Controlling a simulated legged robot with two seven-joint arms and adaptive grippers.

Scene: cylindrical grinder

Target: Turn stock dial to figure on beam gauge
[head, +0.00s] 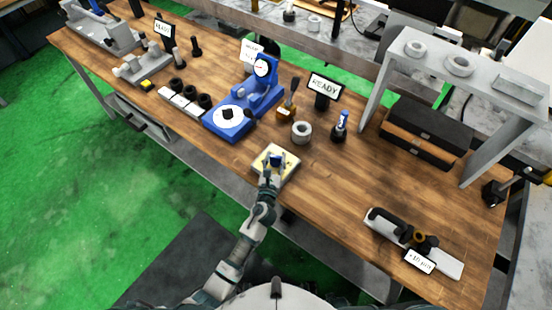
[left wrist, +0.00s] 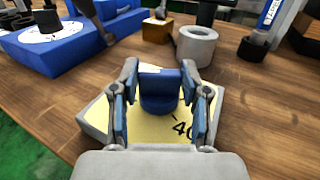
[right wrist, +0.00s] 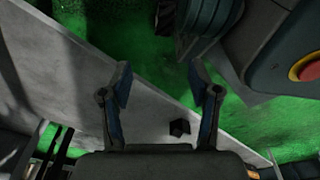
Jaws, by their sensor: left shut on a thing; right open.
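The stock dial (head: 287,173) is a pale block with a yellow face near the bench's front edge. Its blue knob (left wrist: 160,90) stands upright between the fingers of my left gripper (left wrist: 160,105), which is shut on it. A figure that looks like 40 shows on the yellow face at the knob's lower right; other marks are hidden. A dark curved gauge (head: 388,222) lies on a pale plate at the bench's right, with a white card (head: 418,261) too small to read surely; I cannot tell if it is the beam gauge. My right gripper (right wrist: 162,95) is open and empty above the floor.
A blue dial-gauge stand (head: 232,122), a grey ring (head: 301,132), a blue-topped tool (head: 340,125) and a READY sign (head: 324,87) stand behind the dial. A grey shelf (head: 470,75) stands at the right. Bare wood lies right of the dial.

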